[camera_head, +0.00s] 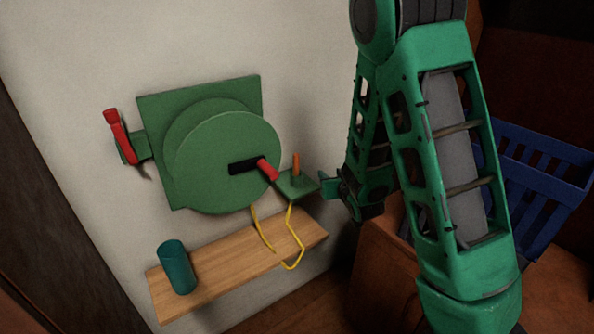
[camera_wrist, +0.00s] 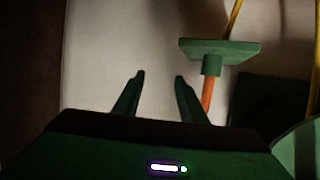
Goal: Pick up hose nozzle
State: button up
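An orange stick-like piece, which looks like the hose nozzle (camera_head: 296,165), stands upright in a small green holder (camera_head: 300,188) right of the reel. A yellow hose (camera_head: 292,245) loops below the holder. In the wrist view the nozzle (camera_wrist: 207,97) shows partly, on the far side of the green holder plate (camera_wrist: 226,50) from the hose, and just right of my right finger. My gripper (camera_head: 328,184) is close to the right of the holder in the head view. In the wrist view my gripper (camera_wrist: 160,77) is open, with nothing between the fingers.
A green wall reel (camera_head: 225,165) has a crank with a red handle (camera_head: 268,170). A red-handled item (camera_head: 116,135) hangs at its left. A wooden shelf (camera_head: 225,270) below holds a teal cylinder (camera_head: 177,267). A blue crate (camera_head: 535,175) is behind my arm.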

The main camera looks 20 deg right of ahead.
aim_at(297, 167)
jog(key=a+t+y, duration=0.1)
jog(key=a, duration=0.1)
jog(key=a+n+t+y, duration=0.1)
jog(key=a, duration=0.2)
jog(key=w+a+n+t+y, duration=0.1)
jog(key=a, duration=0.2)
jog(key=shift+a+r+t, duration=0.15)
jog(key=shift+a+t, duration=0.05)
jog(key=shift+t, duration=0.2)
jog(key=shift+a+r, duration=0.15)
jog(key=w, duration=0.7)
jog(key=w+a, duration=0.1)
jog(key=w, duration=0.2)
jog(key=shift+w, duration=0.25)
grip_shut()
